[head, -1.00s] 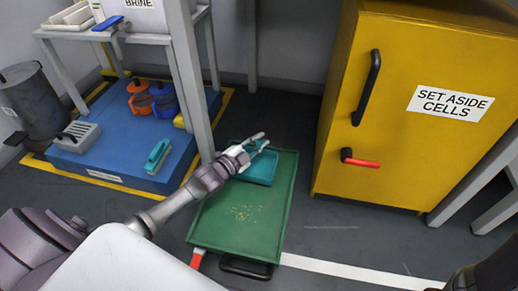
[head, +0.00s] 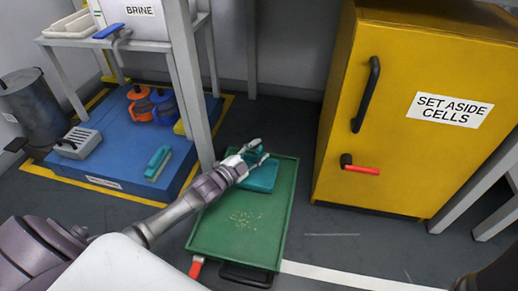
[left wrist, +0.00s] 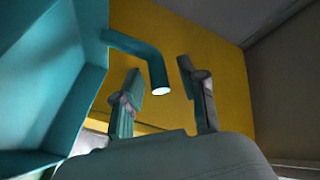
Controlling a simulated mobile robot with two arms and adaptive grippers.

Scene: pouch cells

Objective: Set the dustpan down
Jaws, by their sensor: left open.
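The teal dustpan (head: 262,179) lies at the far end of the green tray (head: 225,240) on the floor. My left gripper (head: 260,151) is at the dustpan's handle end, with its fingers spread. In the left wrist view the dustpan's pan (left wrist: 50,75) fills the left side. Its bent handle (left wrist: 150,62) reaches in between the open fingers of my left gripper (left wrist: 162,98), with a gap showing on each side. My right gripper is not in view.
Yellowish crumbs (head: 247,218) lie on the tray. A teal brush (head: 158,162) rests on the blue platform (head: 120,175) at left, beside a table leg. The yellow cabinet (head: 335,120) stands right of the tray. Floor between them is clear.

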